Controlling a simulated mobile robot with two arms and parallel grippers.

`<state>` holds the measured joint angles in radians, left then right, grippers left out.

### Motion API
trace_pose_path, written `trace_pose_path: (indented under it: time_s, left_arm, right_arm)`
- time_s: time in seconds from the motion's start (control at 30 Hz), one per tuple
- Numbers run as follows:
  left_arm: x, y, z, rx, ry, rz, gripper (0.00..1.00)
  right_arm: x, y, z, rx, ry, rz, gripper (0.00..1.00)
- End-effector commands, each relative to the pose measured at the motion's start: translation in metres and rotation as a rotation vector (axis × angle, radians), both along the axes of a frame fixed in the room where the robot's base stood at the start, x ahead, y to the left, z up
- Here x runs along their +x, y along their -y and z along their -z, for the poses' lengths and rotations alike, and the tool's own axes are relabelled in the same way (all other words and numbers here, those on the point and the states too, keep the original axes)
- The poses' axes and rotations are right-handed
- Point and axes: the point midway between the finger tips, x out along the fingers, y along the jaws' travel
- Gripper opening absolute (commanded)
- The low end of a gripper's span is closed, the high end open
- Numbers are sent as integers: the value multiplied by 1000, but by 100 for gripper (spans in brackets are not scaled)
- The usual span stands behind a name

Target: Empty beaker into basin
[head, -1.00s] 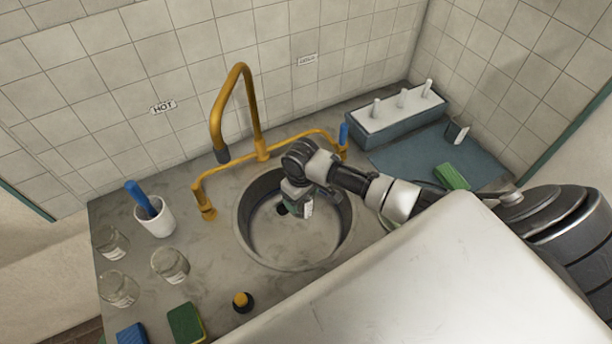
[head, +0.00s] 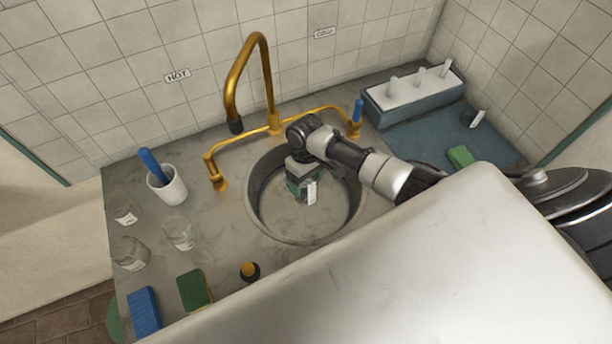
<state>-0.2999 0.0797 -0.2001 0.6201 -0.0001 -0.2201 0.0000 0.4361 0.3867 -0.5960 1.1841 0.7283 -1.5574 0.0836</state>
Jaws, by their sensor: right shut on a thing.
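The round basin (head: 262,222) is sunk in the grey counter below the brass tap. My right gripper (head: 303,174) reaches in from the right and points down over the basin. It is shut on a small greenish glass vessel with a white label, which looks like the beaker (head: 301,190). The beaker is over or inside the basin; its exact height and tilt are hard to tell. The gripper hides its upper part, and no stream of liquid can be made out. My left gripper is not in view.
A brass tap (head: 266,90) arches behind the basin. Several clear jars (head: 131,252) and a white cup with a blue-handled tool (head: 168,187) stand at left. A pegged rack (head: 412,98) stands at right.

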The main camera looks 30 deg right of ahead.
Motion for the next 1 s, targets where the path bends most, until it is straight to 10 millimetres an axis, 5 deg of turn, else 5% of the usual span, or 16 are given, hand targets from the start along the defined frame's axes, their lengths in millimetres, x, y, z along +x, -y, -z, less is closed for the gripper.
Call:
trace_pose_path:
  time_s: [1.0]
  left_arm:
    - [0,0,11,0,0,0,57]
  right_arm:
    - [-6,-3,-10,166,-344,-1,38]
